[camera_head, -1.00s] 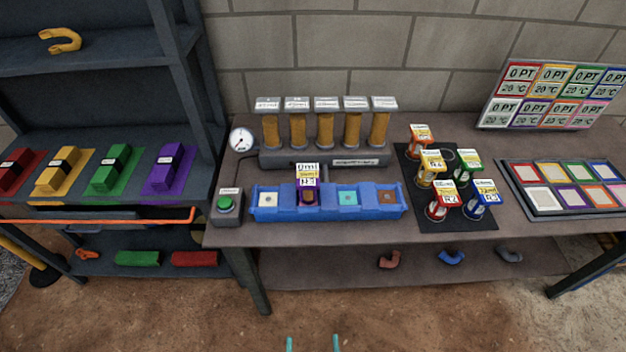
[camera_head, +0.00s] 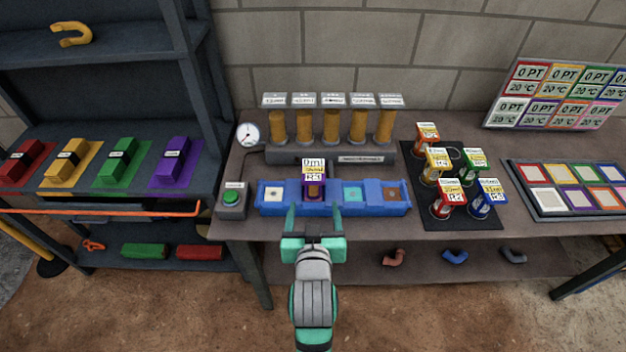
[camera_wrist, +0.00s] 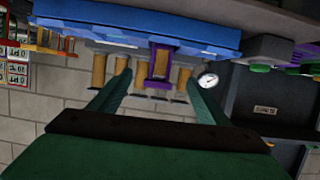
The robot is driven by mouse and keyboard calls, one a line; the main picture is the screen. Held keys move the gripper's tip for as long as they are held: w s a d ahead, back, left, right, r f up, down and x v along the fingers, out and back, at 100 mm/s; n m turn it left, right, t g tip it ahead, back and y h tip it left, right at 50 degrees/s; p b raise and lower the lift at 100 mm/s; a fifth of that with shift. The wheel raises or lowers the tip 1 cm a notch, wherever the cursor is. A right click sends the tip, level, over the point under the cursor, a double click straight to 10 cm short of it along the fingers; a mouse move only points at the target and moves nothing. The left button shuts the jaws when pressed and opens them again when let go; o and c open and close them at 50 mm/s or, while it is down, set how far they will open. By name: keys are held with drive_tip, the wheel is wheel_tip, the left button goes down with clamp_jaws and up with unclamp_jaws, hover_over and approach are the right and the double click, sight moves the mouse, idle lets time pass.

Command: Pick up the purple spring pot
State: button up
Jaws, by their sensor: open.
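The purple spring pot (camera_head: 315,190) stands in the blue tray (camera_head: 333,207), in the second compartment from the left. A white and yellow label reading 0ml stands above it. In the wrist view the purple pot (camera_wrist: 160,62) shows between the fingers, farther off. My gripper (camera_head: 314,212) is open and empty, in front of the tray with its fingers pointing toward the pot. In the wrist view the green fingers of my gripper (camera_wrist: 158,92) are spread wide. The head view does not clearly show how far the fingertips are from the pot.
A green button box (camera_head: 232,200) stands left of the tray. Several amber cylinders (camera_head: 331,126) stand behind it. A black mat (camera_head: 460,215) with several labelled pots lies to the right. A purple block (camera_head: 174,165) sits on the left shelf.

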sight(313, 172)
drive_tip(key=w, duration=0.2)
drive_tip(key=w+r, duration=0.1)
drive_tip(key=w, duration=0.2)
drive_tip(key=w+r, duration=0.1)
drive_tip(key=w, duration=0.1)
drive_tip(key=shift+w+a+r, duration=0.2)
drive_tip(key=shift+a, duration=0.05)
drive_tip(key=shift+f+x, duration=0.15)
drive_tip(key=shift+x, duration=1.2)
drive_tip(key=shift+f+x, duration=0.1)
drive_tip(key=shift+x, duration=1.3)
drive_tip(key=shift+s+d, duration=0.1)
drive_tip(key=shift+d, duration=0.05)
drive_tip(key=c, duration=1.3)
drive_tip(key=shift+r, duration=0.1)
